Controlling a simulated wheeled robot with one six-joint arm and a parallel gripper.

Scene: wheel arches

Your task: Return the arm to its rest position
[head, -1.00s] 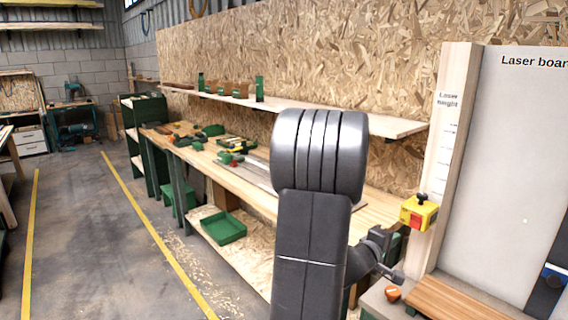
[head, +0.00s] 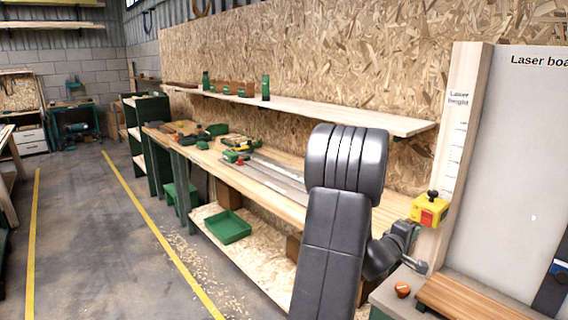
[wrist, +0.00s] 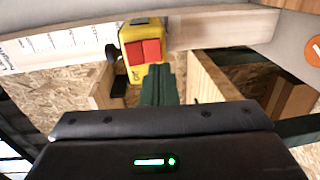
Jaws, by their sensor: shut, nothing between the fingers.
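My arm (head: 335,240) rises in front of the bench in the head view, with its rounded joint at the top and its upper link leaning slightly right. A smaller part of my arm sticks out to the right, below the yellow box. In the wrist view my gripper (wrist: 158,72) shows as a dark body with narrow fingers close together, shut and empty. The fingers point toward the yellow box with a red button (wrist: 143,45); I cannot tell the distance between them. The yellow box also shows in the head view (head: 429,210).
A long wooden workbench (head: 280,190) with tools runs along the chipboard wall, under a shelf (head: 330,111). The white laser board (head: 520,150) stands at right. An orange knob (head: 402,289) and a wooden slab (head: 470,300) lie below it. The floor at left is clear.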

